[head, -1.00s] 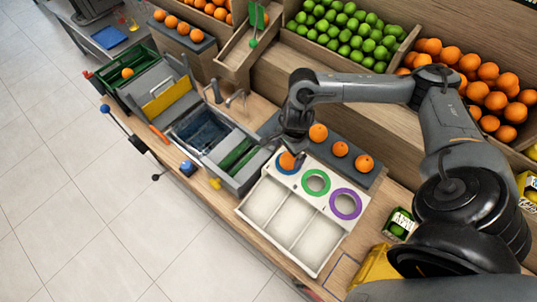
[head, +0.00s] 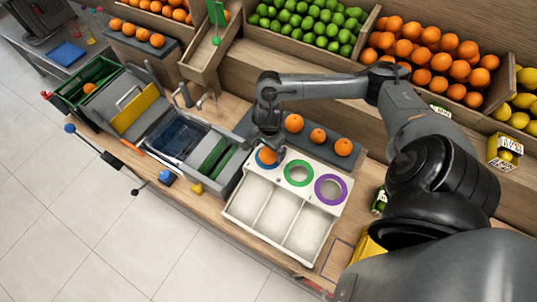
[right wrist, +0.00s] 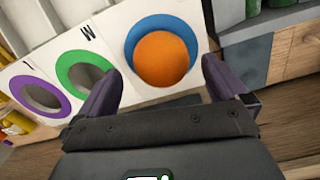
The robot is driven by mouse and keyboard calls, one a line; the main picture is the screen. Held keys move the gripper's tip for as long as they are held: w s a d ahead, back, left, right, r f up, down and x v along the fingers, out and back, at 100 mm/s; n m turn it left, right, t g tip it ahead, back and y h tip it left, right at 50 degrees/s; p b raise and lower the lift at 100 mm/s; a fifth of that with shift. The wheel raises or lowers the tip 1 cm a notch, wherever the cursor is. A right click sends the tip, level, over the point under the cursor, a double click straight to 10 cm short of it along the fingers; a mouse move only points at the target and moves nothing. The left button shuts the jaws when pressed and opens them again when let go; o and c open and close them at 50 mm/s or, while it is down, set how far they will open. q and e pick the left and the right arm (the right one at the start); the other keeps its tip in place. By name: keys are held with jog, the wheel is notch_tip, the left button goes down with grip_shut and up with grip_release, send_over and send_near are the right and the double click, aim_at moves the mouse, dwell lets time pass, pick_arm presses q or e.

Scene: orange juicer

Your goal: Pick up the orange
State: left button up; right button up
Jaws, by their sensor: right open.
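An orange (head: 267,156) sits in the blue-ringed hole of a white sorting box (head: 233,212). My right gripper (head: 268,143) is right above this orange in the head view and hides part of it. In the right wrist view the orange (right wrist: 162,59) shows inside the blue ring (right wrist: 133,42), beyond my right gripper's (right wrist: 161,70) two spread fingers. The gripper is open and nothing is held in it. My left gripper is not in view.
Green (head: 299,173) and purple (head: 331,190) rings lie to the right of the blue one. Several oranges (head: 343,147) rest on a grey strip behind the box. A sink unit (head: 183,134) stands to the left. Crates of limes (head: 305,22) and oranges (head: 430,58) are behind.

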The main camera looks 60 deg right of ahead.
aim_at(269, 153)
jog(key=shift+f, duration=1.55)
jog(key=shift+d, duration=0.1)
jog(key=shift+c, duration=0.5)
jog(key=c, duration=1.2)
jog(key=shift+o, duration=0.2)
jog(key=shift+r, duration=0.15)
